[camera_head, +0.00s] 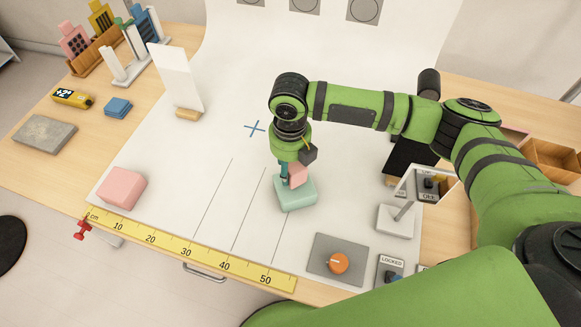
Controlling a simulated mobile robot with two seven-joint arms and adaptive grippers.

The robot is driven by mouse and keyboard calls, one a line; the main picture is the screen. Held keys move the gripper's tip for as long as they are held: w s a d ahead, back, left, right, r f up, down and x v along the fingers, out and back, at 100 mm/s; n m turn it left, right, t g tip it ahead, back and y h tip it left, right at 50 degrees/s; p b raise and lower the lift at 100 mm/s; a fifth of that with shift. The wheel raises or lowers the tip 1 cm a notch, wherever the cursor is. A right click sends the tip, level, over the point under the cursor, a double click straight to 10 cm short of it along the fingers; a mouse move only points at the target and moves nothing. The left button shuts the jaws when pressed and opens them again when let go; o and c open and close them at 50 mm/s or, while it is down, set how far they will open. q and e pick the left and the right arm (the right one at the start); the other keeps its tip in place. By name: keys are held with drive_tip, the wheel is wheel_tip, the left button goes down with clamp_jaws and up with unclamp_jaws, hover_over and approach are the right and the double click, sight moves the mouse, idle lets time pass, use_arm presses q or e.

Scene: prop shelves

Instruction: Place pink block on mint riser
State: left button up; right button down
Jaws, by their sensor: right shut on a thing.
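A small pink block (297,176) is in my right gripper (289,173), which is shut on it and points down. The block is directly over the mint riser (296,194). Its lower edge appears at the riser's top, but I cannot tell whether it touches. The gripper fingers partly hide the block. A larger pink block (121,187) sits on the white sheet at the left, well apart from the gripper. My left gripper is not in view.
A yellow ruler (190,252) runs along the front edge. A grey plate with an orange knob (338,263) and a white stand (397,220) are right of the riser. A white upright panel (178,77) stands at back left. The sheet's middle is clear.

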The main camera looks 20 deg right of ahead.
wheel_tip(320, 180, down, 2)
drive_tip(key=shift+f, duration=0.25)
drive_tip(key=shift+c, duration=2.3)
unclamp_jaws()
drive_tip(key=shift+f, duration=0.15)
wheel_tip(320, 180, up, 12)
drive_tip(key=shift+r+b, duration=0.2)
drive_tip(key=shift+b, duration=0.85)
